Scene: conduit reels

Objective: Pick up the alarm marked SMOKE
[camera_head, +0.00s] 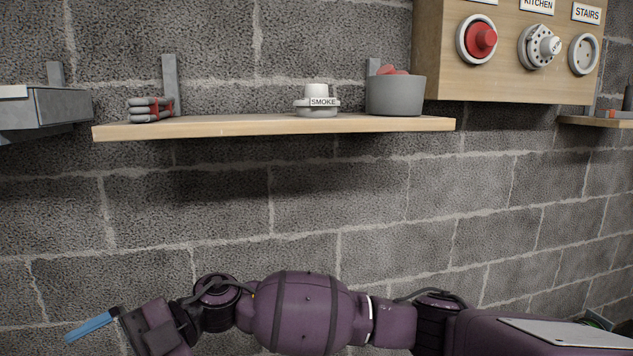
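The alarm marked SMOKE (317,106) is a small white round unit with a knob-like top and a label on its front. It sits upright on the wooden wall shelf (240,126), just left of a grey bowl. My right arm comes in from the right along the bottom of the view, well below the shelf. My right gripper (95,326) is at the lower left, with a blue piece at its end. I cannot tell whether it is open or shut. Nothing of it touches the alarm. My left gripper is not in view.
The grey bowl (395,96) holds red items. Strapped grey pieces (151,110) lie on the shelf's left end. A wooden board (510,80) at upper right carries round mounts labelled KITCHEN and STAIRS. A grey box (42,108) is at far left. The wall below the shelf is bare.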

